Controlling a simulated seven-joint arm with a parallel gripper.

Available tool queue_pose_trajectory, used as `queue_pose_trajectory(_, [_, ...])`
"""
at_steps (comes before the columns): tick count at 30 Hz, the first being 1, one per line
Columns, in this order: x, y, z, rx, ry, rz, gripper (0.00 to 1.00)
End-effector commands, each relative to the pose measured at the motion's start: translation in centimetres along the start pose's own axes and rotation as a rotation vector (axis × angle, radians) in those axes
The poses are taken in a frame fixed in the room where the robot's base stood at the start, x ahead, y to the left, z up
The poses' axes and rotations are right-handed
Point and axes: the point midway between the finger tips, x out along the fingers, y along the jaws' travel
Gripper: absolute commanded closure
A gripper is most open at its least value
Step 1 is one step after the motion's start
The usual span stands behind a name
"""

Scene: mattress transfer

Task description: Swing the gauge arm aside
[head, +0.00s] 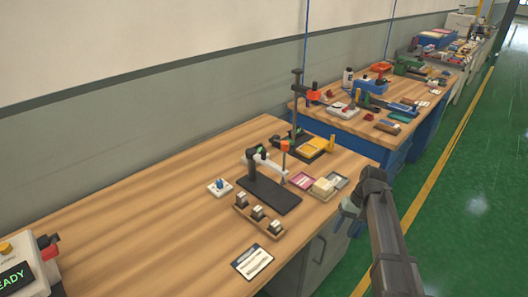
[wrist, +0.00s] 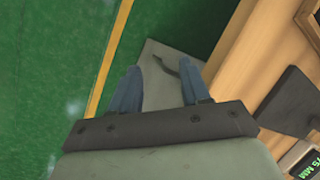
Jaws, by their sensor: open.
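The gauge stand is on the near wooden bench. It has a dark flat base (head: 272,196) and a pale grey gauge arm (head: 270,167) reaching across above it. An orange-topped post (head: 285,147) stands beside the arm. In the wrist view, a dark plate (wrist: 290,100) and a display with green digits (wrist: 306,163) show at the right edge, partly cut off. My gripper (head: 347,222) is at the bench's right edge, apart from the gauge. In the wrist view my gripper (wrist: 160,82) has its two blue fingers spread, with nothing between them.
A wooden strip with several small blocks (head: 258,213) lies before the base. A blue-knobbed white box (head: 220,187), a white card (head: 253,261) and pale blocks (head: 325,188) lie around. A tall dark stand (head: 297,105) rises behind.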

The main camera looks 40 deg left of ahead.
Motion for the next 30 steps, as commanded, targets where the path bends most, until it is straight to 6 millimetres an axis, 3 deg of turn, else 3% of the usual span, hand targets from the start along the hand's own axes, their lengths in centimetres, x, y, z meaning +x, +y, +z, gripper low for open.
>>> queue_pose_trajectory(8, [-6.6,-7.3,-8.3,-0.107,0.041,0.092,0.54])
queue_pose_trajectory(11, [-9.8,-11.4,-11.5,-0.153,0.063,0.139,0.54])
queue_pose_trajectory(13, [-12.3,-15.2,-13.0,-0.186,0.078,0.173,0.54])
queue_pose_trajectory(21, [-19.9,-28.8,-14.4,-0.276,0.119,0.271,0.54])
queue_pose_trajectory(24, [-21.9,-32.7,-13.9,-0.296,0.132,0.294,0.54])
queue_pose_trajectory(27, [-23.1,-35.2,-13.0,-0.308,0.137,0.307,0.54])
queue_pose_trajectory(30, [-23.6,-36.5,-12.4,-0.312,0.14,0.314,0.54])
